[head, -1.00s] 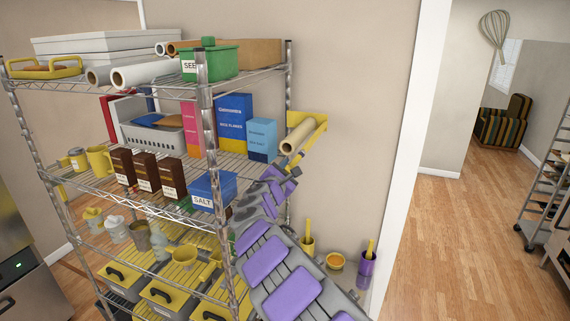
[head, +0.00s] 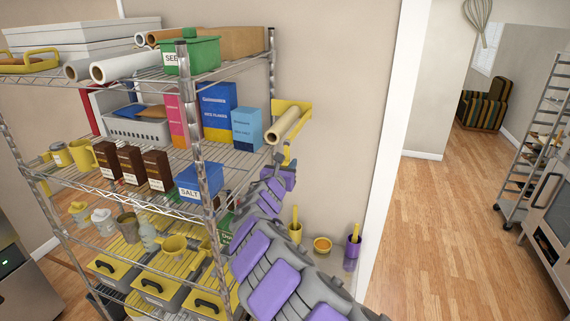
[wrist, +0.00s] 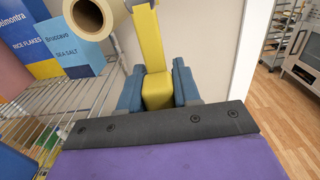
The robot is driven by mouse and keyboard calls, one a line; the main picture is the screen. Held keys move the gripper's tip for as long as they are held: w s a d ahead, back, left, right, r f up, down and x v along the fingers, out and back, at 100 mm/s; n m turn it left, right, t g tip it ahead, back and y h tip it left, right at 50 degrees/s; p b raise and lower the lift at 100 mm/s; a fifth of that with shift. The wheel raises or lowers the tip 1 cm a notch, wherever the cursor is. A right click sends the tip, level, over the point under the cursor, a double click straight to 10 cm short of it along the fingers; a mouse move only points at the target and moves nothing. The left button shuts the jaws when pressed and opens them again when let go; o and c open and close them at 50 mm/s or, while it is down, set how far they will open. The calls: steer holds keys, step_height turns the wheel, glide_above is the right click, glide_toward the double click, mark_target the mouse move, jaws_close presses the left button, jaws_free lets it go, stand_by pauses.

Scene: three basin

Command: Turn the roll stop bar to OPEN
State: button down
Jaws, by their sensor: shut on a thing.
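The roll stop bar is a yellow bar, seen in the wrist view (wrist: 149,40), running down from beside the roll's end to a thicker yellow block. My gripper (wrist: 157,92) is shut on this block, with one blue-grey finger on each side. In the head view the bar's lower part (head: 287,152) shows just under the roll, and my gripper (head: 284,170) is at it, partly hidden by my own arm. The beige roll (head: 288,122) lies in a yellow holder (head: 306,106) at the shelf's right end. No OPEN marking is readable.
The wire shelf (head: 150,205) stands close on the left. A blue salt box (head: 199,183) and a light-blue box (head: 246,128) are near my gripper. The wall is behind the holder. Open floor lies beyond the doorway.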

steer(key=shift+f, duration=0.45)
steer(key=c, duration=1.2)
jaws_free()
steer(key=shift+o, duration=1.4)
steer(key=shift+a+r, duration=0.1)
steer(key=shift+o, duration=0.2)
steer(key=shift+r, duration=0.15)
steer(key=shift+s, duration=0.1)
steer(key=b+v, duration=0.3)
steer(key=v, duration=1.4)
steer(key=shift+a, duration=0.25)
steer(key=shift+d, duration=0.15)
